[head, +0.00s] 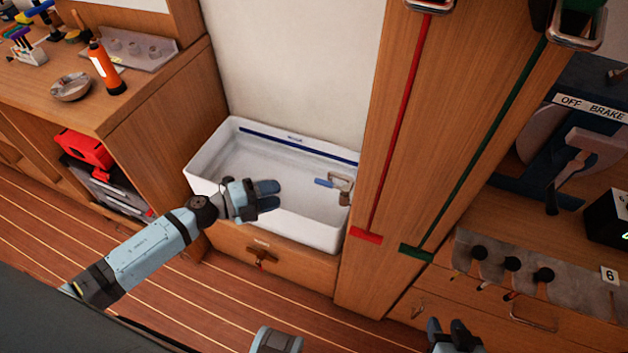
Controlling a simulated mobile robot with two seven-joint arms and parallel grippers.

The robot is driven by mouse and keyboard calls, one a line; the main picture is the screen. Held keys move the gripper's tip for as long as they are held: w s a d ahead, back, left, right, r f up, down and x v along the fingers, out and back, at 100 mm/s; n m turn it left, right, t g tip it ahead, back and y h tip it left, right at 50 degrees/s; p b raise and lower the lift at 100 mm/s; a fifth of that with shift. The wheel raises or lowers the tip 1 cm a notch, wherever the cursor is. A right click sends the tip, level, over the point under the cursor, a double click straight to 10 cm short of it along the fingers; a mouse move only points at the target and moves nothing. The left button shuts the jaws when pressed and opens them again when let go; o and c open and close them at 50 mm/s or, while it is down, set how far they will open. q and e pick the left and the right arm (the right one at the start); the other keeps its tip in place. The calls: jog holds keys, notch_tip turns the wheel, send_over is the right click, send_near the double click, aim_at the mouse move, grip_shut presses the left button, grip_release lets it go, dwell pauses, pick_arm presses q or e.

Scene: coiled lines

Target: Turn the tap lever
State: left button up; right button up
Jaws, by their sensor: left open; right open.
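The tap (343,184) is a small metal fitting at the right end of a white sink (207,160). Its blue lever (324,183) points left over the basin. My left gripper (270,195) is open over the sink's front part, to the left of the lever and apart from it in the picture. Nothing shows between its fingers.
A wooden post (395,150) with red and green stripes stands just right of the sink. A wooden counter (130,95) with an orange bottle (105,68) and a bowl (70,87) is at left. A drawer front (290,262) lies below the sink. A brake unit (560,150) is at right.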

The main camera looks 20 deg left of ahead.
aim_at(320, 184)
pick_arm(q)
jog(key=x, duration=1.3)
jog(key=shift+w+d, duration=0.2)
jog(key=shift+d, duration=0.1)
grip_shut()
jog(key=shift+r, duration=0.1)
